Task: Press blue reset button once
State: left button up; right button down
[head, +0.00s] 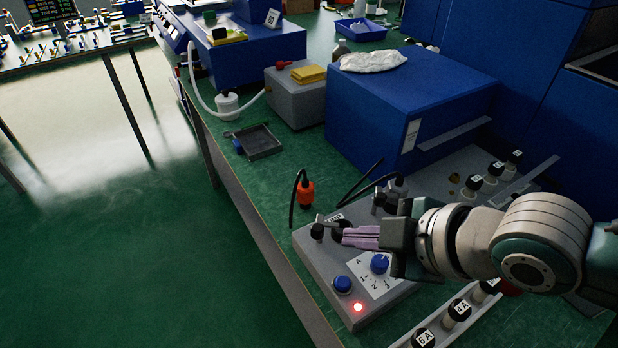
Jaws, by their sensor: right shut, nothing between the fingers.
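The grey control box (325,270) sits on the green bench near the front edge. A round blue button (342,284) is on its top at the lower left. A second blue knob (380,263) is beside a white label with A, 1, 2 and 3; I cannot read which blue part is marked reset. A red light (358,308) glows near the box's front corner. My right gripper (346,236) comes in from the right, its pinkish fingers shut and empty, over the back part of the box. The fingertips appear beyond both blue parts. My left gripper is not in view.
A large blue press housing (400,110) rises behind. A dark tray (262,143) lies further back.

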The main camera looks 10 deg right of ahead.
aim_at(343, 283)
notch_tip(343, 283, down, 9)
jog(key=b, duration=0.8)
jog(key=shift+r, duration=0.1)
dwell(0.6)
dwell(0.8)
dwell(0.5)
jog(key=shift+f+b, duration=0.4)
jog(key=shift+b, duration=0.15)
